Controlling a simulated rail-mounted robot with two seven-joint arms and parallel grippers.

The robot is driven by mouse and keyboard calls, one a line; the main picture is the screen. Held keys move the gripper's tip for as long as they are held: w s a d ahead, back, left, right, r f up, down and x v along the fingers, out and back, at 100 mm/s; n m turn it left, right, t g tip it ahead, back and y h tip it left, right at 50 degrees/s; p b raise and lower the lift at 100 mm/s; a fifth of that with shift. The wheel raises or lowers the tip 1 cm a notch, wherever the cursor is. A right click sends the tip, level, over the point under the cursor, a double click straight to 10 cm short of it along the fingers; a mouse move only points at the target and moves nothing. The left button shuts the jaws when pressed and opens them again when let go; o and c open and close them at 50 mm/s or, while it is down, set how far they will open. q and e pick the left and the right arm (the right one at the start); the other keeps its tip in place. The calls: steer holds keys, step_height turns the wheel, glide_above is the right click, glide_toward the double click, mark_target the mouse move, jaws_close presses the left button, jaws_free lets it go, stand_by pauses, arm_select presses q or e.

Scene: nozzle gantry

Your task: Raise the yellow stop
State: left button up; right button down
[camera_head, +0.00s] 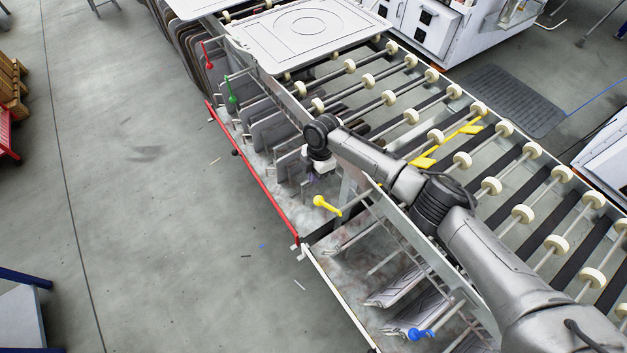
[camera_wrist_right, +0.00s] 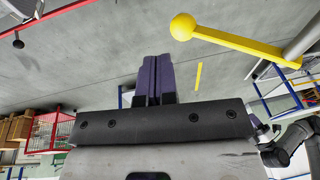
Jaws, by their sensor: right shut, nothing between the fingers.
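The yellow stop (camera_head: 425,161) is a flat yellow piece lying between the roller rows of the conveyor. A yellow lever (camera_head: 320,202) with a ball knob sticks out from the conveyor's near side. In the right wrist view the same lever (camera_wrist_right: 235,42) runs from its ball at upper middle to a grey shaft at the right. My right gripper (camera_head: 313,177) hangs just behind the knob in the head view, partly hidden under my wrist. Its purple fingers (camera_wrist_right: 155,62) are shut and empty, apart from the lever. My left gripper is out of view.
A red lever (camera_head: 207,54), a green lever (camera_head: 231,92) and a blue lever (camera_head: 420,334) sit along the same side. A red rail (camera_head: 255,180) edges the lower tray. Grey panels (camera_head: 270,130) stand under the rollers. The floor at left is open.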

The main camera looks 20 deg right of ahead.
arm_select(q)
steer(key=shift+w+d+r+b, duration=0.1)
steer(key=shift+b, duration=0.3)
arm_select(e)
steer(key=w+r, duration=0.5)
steer(key=r, duration=0.4)
steer(key=shift+w+d, duration=0.25)
steer(key=shift+d, duration=0.2)
